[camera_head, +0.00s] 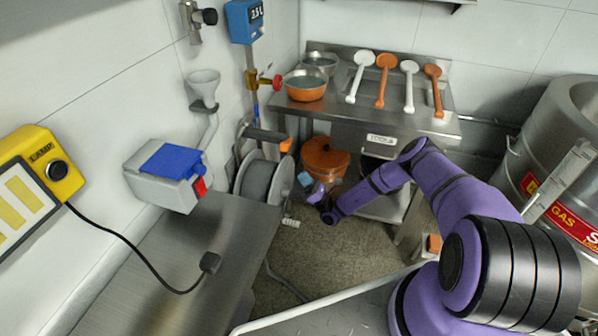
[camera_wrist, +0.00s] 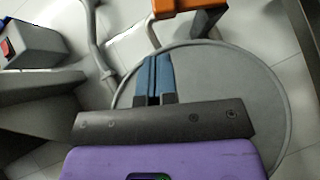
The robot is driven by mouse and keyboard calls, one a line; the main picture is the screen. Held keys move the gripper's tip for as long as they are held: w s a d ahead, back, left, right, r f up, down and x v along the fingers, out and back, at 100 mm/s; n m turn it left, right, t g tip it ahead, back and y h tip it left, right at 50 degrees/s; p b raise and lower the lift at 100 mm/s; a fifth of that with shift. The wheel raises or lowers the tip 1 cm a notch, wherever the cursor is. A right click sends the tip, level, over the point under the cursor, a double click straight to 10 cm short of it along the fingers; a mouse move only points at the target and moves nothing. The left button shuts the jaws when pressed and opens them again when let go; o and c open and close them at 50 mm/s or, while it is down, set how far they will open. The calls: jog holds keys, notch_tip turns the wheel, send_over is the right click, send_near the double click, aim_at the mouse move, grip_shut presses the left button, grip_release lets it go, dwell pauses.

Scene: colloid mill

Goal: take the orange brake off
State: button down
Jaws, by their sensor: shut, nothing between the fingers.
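The orange brake (camera_head: 286,146) is a small block at the upper right of the grey hose reel (camera_head: 254,180) in the head view. In the wrist view the orange brake (camera_wrist: 180,6) is at the top edge, partly cut off, on a bent metal bracket, with the reel's round grey side face (camera_wrist: 235,95) below it. My gripper (camera_head: 304,179) is beside the reel, below and to the right of the brake. In the wrist view the blue fingers of my gripper (camera_wrist: 153,62) are together and empty, in front of the reel face and apart from the brake.
A steel bench (camera_head: 225,235) stands at the left, with a grey box with a blue lid (camera_head: 165,165) above it. A steel table (camera_head: 350,117) with pans and ladles stands behind. An orange pot (camera_head: 325,155) is under it. Large steel kegs (camera_head: 550,120) stand at the right.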

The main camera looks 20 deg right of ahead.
aim_at(288, 147)
jog(key=x, duration=0.8)
jog(key=shift+w+r, duration=0.2)
jog(key=shift+a, duration=0.1)
jog(key=shift+r+h, duration=0.1)
jog(key=shift+h, duration=0.2)
notch_tip(288, 147, up, 4)
jog(key=m+h, duration=0.3)
jog(key=m, duration=0.1)
jog(key=m+t+h, duration=0.1)
jog(key=m+h, duration=0.2)
jog(key=m, duration=0.1)
jog(key=shift+w+h, duration=0.15)
jog(key=shift+h, duration=0.25)
jog(key=w+d+r+m+g+h, duration=0.1)
jog(key=w+d+r+m+h, duration=0.2)
jog(key=w+r+m, duration=0.1)
jog(key=shift+d+r+m, duration=0.15)
jog(key=shift+r+m, duration=0.55)
jog(key=shift+w+d+r, duration=0.15)
jog(key=shift+w+r, duration=0.05)
jog(key=shift+w, duration=0.1)
jog(key=shift+s, duration=0.15)
